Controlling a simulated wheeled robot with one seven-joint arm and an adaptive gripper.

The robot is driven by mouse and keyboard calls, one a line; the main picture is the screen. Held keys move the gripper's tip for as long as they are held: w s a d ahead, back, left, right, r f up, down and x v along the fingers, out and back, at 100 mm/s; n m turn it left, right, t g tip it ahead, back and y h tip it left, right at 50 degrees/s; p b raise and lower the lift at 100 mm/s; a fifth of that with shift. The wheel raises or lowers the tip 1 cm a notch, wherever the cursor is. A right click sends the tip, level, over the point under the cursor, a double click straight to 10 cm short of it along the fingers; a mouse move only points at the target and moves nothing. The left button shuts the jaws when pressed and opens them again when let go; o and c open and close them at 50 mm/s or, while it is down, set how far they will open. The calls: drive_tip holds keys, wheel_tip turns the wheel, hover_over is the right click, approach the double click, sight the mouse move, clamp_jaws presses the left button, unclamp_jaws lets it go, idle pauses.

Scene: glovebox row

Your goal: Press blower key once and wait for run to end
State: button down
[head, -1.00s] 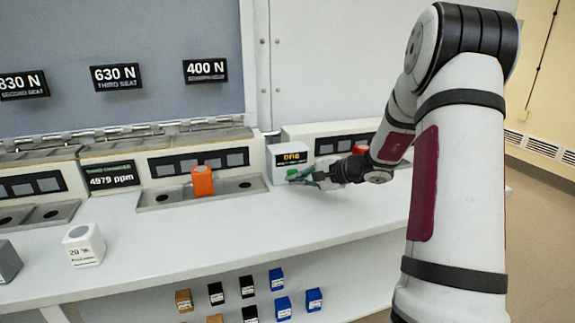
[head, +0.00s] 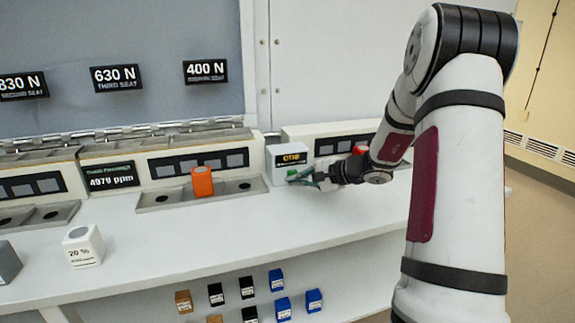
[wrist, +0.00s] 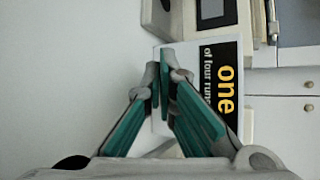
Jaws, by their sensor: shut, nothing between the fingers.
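The white blower box (head: 285,155) stands on the bench between two instrument panels. Its black display (head: 291,158) reads "one" in yellow. In the wrist view the display (wrist: 222,85) reads "one of four runs". A green key (head: 292,173) shows low on the front of the box in the head view. My gripper (head: 293,180) is shut and empty, its fingertips right at the key. In the wrist view the shut fingertips (wrist: 165,75) lie in front of the white box face and hide the key. Whether they touch it I cannot tell.
An orange block (head: 202,182) stands in a tray left of the box. A white "20 %" block (head: 83,246) stands on the bench (head: 180,245) at left. A panel reads 4979 ppm (head: 111,177). Several small blocks sit on the shelf below. The bench front is clear.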

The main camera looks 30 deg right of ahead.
drive_tip(key=shift+w, duration=0.15)
drive_tip(key=shift+w+d+b, duration=0.1)
drive_tip(key=shift+w+b, duration=0.2)
idle(0.3)
drive_tip(key=shift+w+d, duration=0.1)
drive_tip(key=shift+w, duration=0.1)
idle(0.5)
drive_tip(key=shift+s, duration=0.15)
drive_tip(key=shift+s+a+b, duration=0.2)
drive_tip(key=shift+s+b, duration=0.2)
drive_tip(key=shift+s, duration=0.1)
drive_tip(key=shift+s+a+b, duration=0.3)
drive_tip(key=shift+s, duration=0.65)
drive_tip(key=shift+s+a+b, duration=0.25)
drive_tip(key=shift+s, duration=0.75)
drive_tip(key=shift+s+a+b, duration=0.3)
drive_tip(key=shift+s, duration=0.65)
